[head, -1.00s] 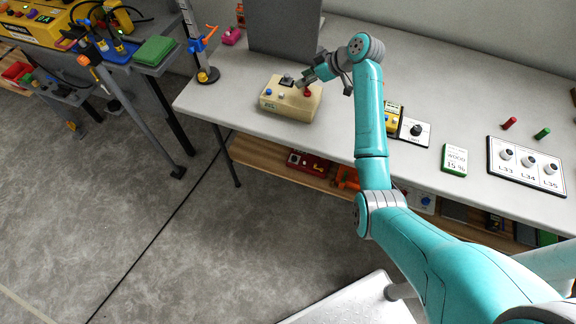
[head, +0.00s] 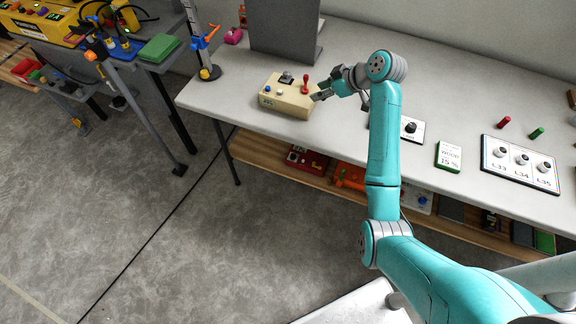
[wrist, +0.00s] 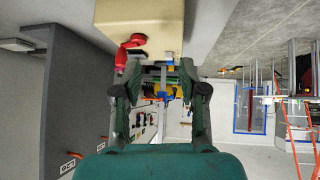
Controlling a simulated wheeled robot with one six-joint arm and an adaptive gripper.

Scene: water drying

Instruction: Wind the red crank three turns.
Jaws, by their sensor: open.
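The beige box (head: 287,100) stands near the left end of the grey table, with the red crank (head: 305,85) at the right of its top. My gripper (head: 322,95) is just right of the box, open with nothing between its fingers. In the wrist view the red crank (wrist: 130,50) sticks out from the beige box (wrist: 150,20), above and left of my open gripper (wrist: 160,75). The crank looks clear of the fingers. The exact gap to the box is hard to tell.
A grey upright panel (head: 285,30) stands behind the box. A post with an orange and blue clamp (head: 207,45) stands to its left. A dial card (head: 410,130), a green-edged card (head: 449,156) and a panel of knobs (head: 520,163) lie to the right.

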